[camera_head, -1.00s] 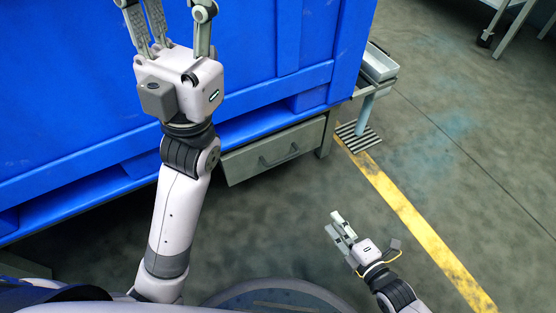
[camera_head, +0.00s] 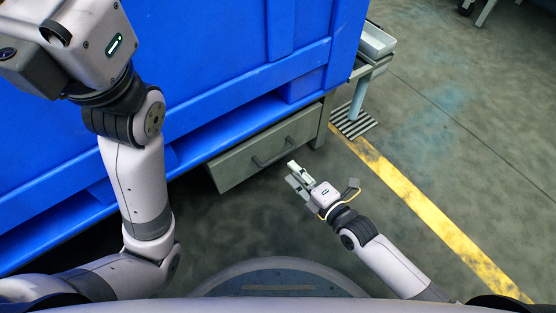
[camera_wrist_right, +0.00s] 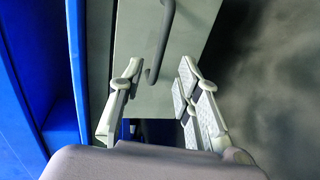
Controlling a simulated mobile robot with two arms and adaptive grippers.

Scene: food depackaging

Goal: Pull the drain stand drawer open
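The drain stand drawer (camera_head: 230,173) has a grey front under the blue bin and looks closed. Its dark bar handle (camera_head: 270,158) runs along the front; the handle also shows in the right wrist view (camera_wrist_right: 162,42). My right gripper (camera_head: 295,172) is open and empty, just in front of and below the handle's right end. In the right wrist view its fingers (camera_wrist_right: 160,72) are spread, with the handle's near end lying between them in the picture. I cannot tell whether they touch it. My left gripper's body (camera_head: 85,45) is at the upper left; its fingers are out of frame.
The large blue bin (camera_head: 225,70) stands over the drawer. A metal tray (camera_head: 376,42) sits on a stand to its right, above a striped floor patch (camera_head: 354,122). A yellow floor line (camera_head: 430,220) runs to the lower right. The floor before the drawer is otherwise clear.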

